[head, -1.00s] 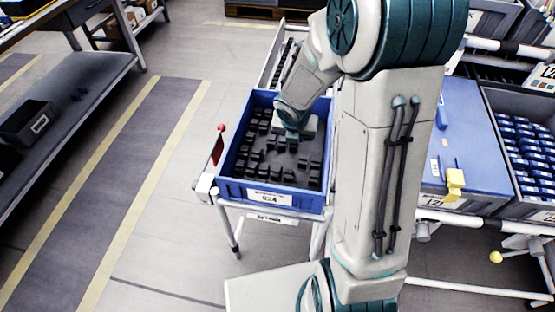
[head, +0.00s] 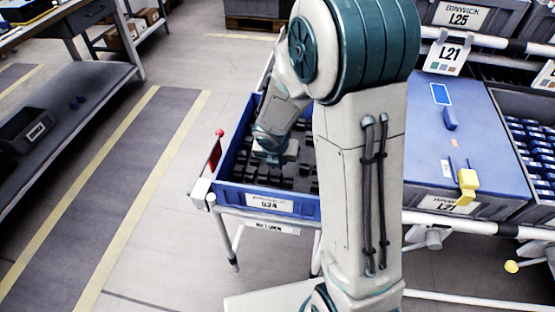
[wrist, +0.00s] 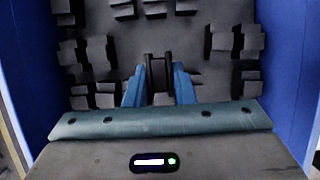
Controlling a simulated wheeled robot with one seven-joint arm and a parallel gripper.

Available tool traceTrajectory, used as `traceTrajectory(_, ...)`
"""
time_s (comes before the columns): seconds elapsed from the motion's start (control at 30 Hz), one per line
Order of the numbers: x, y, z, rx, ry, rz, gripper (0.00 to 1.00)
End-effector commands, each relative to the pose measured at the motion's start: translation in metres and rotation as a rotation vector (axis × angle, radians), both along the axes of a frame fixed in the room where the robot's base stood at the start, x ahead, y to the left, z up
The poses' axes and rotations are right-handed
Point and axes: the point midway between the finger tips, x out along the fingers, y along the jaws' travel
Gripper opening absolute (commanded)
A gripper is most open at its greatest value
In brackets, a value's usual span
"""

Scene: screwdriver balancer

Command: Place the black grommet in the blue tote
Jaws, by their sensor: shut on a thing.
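The blue tote (head: 226,196) stands on a white-framed cart in the head view, with many dark blocks inside. Its blue walls (wrist: 290,75) rise on both sides in the wrist view. My gripper (wrist: 159,84) is over the tote's inside, its two blue fingers pointing in. The fingers are shut on the black grommet (wrist: 158,72), a small dark spool-like piece. In the head view my gripper is inside the tote's outline, and my arm hides the fingertips, the grommet and the tote's right part. I cannot tell whether the grommet touches the tote's contents.
A blue-lidded bin (head: 440,150) with a yellow clip (head: 467,186) stands to the right. Beyond it is a grey bin (head: 525,180) of blue parts. A red-tipped lever (head: 217,148) rises by the tote's left side. The floor left of the cart is clear.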

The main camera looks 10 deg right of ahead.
Motion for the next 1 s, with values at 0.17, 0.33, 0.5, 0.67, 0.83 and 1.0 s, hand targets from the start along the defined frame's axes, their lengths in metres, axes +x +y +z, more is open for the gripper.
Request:
traceTrajectory(0.17, 0.000, 0.000, -0.004, 0.000, 0.000, 0.000, 0.01)
traceTrajectory(0.33, 0.000, 0.000, -0.006, 0.000, 0.000, -0.001, 0.31)
traceTrajectory(0.5, 0.000, 0.000, -0.006, 0.000, 0.000, -0.001, 0.45)
traceTrajectory(0.67, 0.000, 0.000, -0.005, 0.000, 0.000, -0.001, 0.45)
traceTrajectory(0.83, 0.000, 0.000, 0.007, 0.001, -0.001, -0.001, 0.45)
traceTrajectory(1.0, -0.013, 0.005, 0.042, 0.001, -0.004, 0.000, 0.45)
